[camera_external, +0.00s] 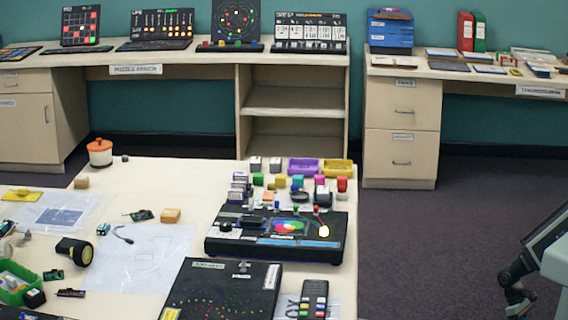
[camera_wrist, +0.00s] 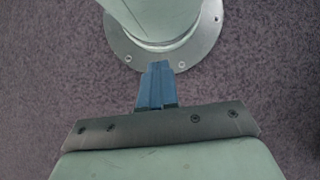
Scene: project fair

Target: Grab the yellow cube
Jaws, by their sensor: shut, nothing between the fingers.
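A small yellow cube (camera_external: 280,182) sits on the cream table among several coloured blocks, between a green cube (camera_external: 258,179) and a blue one (camera_external: 297,181). It is small in this view. My gripper (camera_external: 516,296) hangs over the dark carpet at the right edge of the external view, well apart from the table and the cube. In the wrist view my gripper's blue fingers (camera_wrist: 157,72) are together and empty. Only carpet and a pale round base with a metal flange show beyond them; the cube is not in that view.
A black panel with a colour disc (camera_external: 290,228) stands just in front of the blocks. Purple (camera_external: 303,166) and yellow (camera_external: 338,168) trays lie behind them. A red block (camera_external: 342,184) is at their right. Open carpet (camera_external: 420,240) separates table and arm.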

